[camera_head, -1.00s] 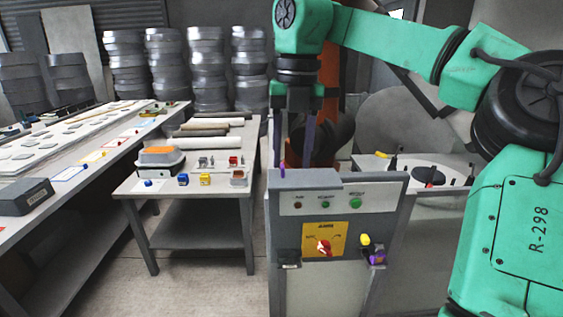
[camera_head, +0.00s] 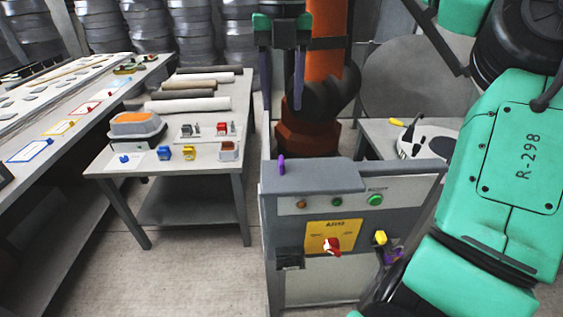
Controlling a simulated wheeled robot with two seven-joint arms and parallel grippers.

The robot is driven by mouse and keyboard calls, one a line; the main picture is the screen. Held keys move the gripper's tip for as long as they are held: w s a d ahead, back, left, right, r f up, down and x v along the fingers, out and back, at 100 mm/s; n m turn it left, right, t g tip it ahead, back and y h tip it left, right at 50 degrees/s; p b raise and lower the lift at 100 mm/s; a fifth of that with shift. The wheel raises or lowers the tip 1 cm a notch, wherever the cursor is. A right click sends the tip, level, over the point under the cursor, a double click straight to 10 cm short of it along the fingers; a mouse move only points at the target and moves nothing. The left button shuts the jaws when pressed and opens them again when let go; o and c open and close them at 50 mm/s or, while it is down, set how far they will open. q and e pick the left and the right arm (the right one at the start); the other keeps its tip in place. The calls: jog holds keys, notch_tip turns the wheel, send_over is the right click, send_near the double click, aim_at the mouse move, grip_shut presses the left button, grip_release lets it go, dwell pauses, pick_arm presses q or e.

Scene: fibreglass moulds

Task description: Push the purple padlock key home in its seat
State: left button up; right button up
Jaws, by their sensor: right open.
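A small purple key (camera_head: 281,164) stands upright on the grey top of the control cabinet (camera_head: 325,177), near its back left. How deep it sits in its seat cannot be told. A purple padlock (camera_head: 393,257) shows low at the right of the cabinet's front, partly behind my right arm. My right gripper (camera_head: 283,104) is open and empty, with its two fingers pointing down. In the picture it is above the purple key and apart from it. My left gripper is out of view.
The cabinet front has a red switch (camera_head: 332,245) on a yellow plate, several buttons and a yellow padlock-like piece (camera_head: 380,237). A side table (camera_head: 215,172) with coloured padlocks and rolls stands left. An orange machine (camera_head: 326,75) is behind. Floor between tables is clear.

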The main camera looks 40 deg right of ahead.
jog(key=p, duration=0.1)
send_over(281, 158)
notch_tip(281, 158, down, 9)
jog(key=shift+s+f, duration=0.1)
jog(key=shift+f, duration=0.1)
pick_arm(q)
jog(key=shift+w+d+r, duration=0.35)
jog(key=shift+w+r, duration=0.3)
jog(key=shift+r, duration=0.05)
pick_arm(e)
jog(key=shift+f, duration=0.1)
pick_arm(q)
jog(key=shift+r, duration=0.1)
pick_arm(e)
jog(key=shift+f+p, duration=0.35)
jog(key=shift+p, duration=0.3)
notch_tip(281, 158, down, 4)
jog(key=shift+p, duration=0.95)
jog(key=shift+f, duration=0.3)
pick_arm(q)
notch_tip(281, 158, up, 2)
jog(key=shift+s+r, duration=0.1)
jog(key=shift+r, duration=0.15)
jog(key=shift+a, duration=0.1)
pick_arm(e)
grip_shut()
